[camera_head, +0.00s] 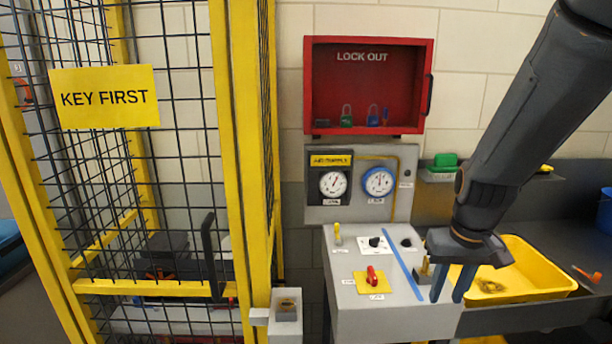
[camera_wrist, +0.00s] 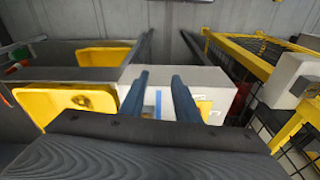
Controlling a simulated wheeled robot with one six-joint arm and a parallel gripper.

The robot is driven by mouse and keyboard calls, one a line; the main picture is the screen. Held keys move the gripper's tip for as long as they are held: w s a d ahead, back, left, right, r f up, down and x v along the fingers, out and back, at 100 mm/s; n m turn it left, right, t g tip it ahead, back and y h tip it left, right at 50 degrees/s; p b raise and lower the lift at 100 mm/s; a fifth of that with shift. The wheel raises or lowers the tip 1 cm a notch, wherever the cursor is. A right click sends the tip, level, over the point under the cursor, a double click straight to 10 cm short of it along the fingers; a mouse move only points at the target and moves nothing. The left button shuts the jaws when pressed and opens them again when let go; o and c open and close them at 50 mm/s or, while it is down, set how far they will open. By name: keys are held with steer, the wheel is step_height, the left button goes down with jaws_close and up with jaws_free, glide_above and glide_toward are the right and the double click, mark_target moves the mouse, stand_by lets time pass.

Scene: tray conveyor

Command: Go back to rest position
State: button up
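My gripper (camera_head: 449,293) hangs pointing down at the right end of the grey control panel (camera_head: 350,315), beside the yellow bin (camera_head: 545,270). Its two blue-grey fingers are apart with nothing visible between them. In the wrist view my gripper (camera_wrist: 160,92) also shows spread fingers, with the panel's pale surface and blue stripe behind the gap. I cannot tell whether the fingertips touch the panel's edge. A small grey and brass-coloured piece (camera_head: 424,272) stands close to the left of the fingers.
A yellow cage (camera_head: 240,150) with a "KEY FIRST" sign (camera_head: 104,97) stands at left. A red lockout box (camera_head: 420,60) with padlocks hangs above two gauges (camera_head: 333,184). The panel carries a red switch (camera_head: 372,276) and several knobs. A dark counter (camera_head: 585,255) extends right.

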steer(key=s+a+f+n+b, duration=0.1)
steer(key=s+a+f+b, duration=0.4)
steer(key=a+f, duration=0.3)
steer(key=shift+s+a+f+b, duration=0.15)
steer(key=shift+a+f+b, duration=0.3)
steer(key=shift+a, duration=0.35)
